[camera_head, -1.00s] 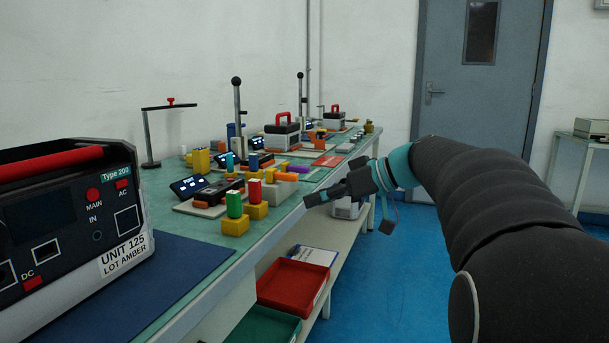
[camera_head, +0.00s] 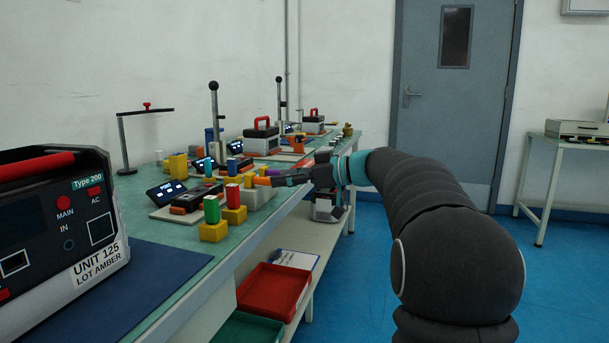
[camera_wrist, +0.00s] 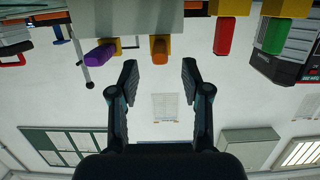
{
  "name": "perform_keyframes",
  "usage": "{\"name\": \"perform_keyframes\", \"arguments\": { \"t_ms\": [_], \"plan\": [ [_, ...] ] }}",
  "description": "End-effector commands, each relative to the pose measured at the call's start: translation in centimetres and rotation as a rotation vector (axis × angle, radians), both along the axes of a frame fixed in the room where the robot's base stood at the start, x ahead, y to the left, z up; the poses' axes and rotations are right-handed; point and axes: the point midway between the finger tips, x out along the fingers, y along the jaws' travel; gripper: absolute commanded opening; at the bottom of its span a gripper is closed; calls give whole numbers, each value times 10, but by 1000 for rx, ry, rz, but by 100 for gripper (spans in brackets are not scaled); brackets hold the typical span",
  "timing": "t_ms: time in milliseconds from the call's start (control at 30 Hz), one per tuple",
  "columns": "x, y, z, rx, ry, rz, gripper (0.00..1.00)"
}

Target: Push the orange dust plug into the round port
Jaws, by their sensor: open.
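The orange dust plug (camera_head: 262,181) stands at the bench's near edge in the head view, right by my fingertips. In the wrist view, the orange plug (camera_wrist: 159,50) sticks out of a yellow holder, just beyond and between my fingertips. My gripper (camera_wrist: 157,75) is open and empty, its fingers apart on either side of the plug's line. In the head view my gripper (camera_head: 282,180) reaches in from the right, and its fingertips partly overlap the plug. A small round port (camera_head: 69,245) marked IN is on the front of the Unit 125 box (camera_head: 60,215) at the left.
A green plug (camera_head: 212,209) and a red plug (camera_head: 233,195) stand in yellow blocks to the left. A purple plug (camera_wrist: 100,54) is beside the orange one in the wrist view. A blue mat (camera_head: 130,290) lies before the box. A red tray (camera_head: 272,290) sits on the lower shelf.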

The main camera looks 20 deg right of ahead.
Motion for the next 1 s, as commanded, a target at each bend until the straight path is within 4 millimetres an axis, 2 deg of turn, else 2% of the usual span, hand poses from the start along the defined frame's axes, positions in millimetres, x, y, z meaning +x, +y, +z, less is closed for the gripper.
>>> {"name": "perform_keyframes", "arguments": {
  "t_ms": [100, 300, 733, 767, 933, 1000],
  "plan": [
    [11, 16, -3, 0, 0, 3, 48],
    [24, 33, -8, -1, 1, 2, 48],
    [29, 40, -10, -1, 0, 0, 48],
    [29, 40, -10, -1, 0, 0, 45],
    [29, 40, -10, -1, 1, 0, 3],
    [29, 40, -10, -1, 1, 0, 0]
  ]
}}
